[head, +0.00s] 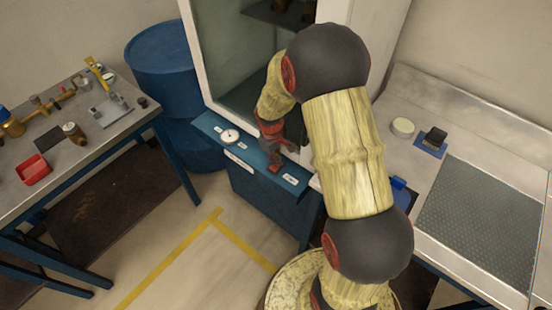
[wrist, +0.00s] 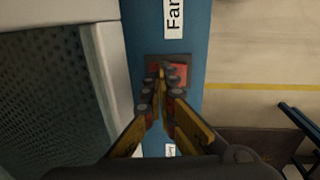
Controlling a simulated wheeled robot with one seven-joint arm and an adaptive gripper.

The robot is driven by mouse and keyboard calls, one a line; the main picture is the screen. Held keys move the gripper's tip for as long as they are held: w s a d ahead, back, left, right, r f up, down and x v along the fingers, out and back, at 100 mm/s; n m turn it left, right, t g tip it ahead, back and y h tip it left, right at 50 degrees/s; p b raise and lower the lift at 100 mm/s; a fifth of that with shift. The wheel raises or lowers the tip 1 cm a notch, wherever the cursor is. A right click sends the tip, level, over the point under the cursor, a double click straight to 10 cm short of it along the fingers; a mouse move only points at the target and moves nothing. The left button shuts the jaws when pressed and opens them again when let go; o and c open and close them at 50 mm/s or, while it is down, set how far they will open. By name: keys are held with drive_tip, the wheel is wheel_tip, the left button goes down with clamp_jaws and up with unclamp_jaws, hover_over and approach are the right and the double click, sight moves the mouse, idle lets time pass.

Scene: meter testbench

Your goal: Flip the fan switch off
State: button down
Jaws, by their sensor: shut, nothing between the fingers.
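The fan switch is a red rocker (wrist: 179,76) in a brownish frame on a blue panel (wrist: 136,20). A white label reading "Fan" (wrist: 173,16), partly cut off, sits beside it in the wrist view. In the head view a small red piece, seemingly this switch (head: 275,168), shows on the blue ledge (head: 212,125) below my gripper (head: 272,150). My gripper (wrist: 161,72) is shut and empty, its tips over the left part of the switch. I cannot tell whether they touch it. The rocker's position is unclear.
A round white dial (head: 230,135) and small labels sit on the ledge, below a glass-fronted cabinet (head: 207,60). Blue drums (head: 165,75) and a cluttered workbench (head: 150,112) stand left. A metal bench (head: 395,165) stands right. The floor in front is clear.

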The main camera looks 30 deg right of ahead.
drive_tip(key=shift+a, duration=0.1)
drive_tip(key=shift+s+a, duration=0.3)
drive_tip(key=shift+a, duration=0.35)
drive_tip(key=shift+r, duration=0.1)
drive_tip(key=shift+r+p, duration=0.4)
wheel_tip(320, 180, up, 13)
drive_tip(key=a+p, duration=0.1)
drive_tip(key=p, duration=0.4)
drive_tip(key=shift+s+a, duration=0.25)
drive_tip(key=shift+a, duration=0.05)
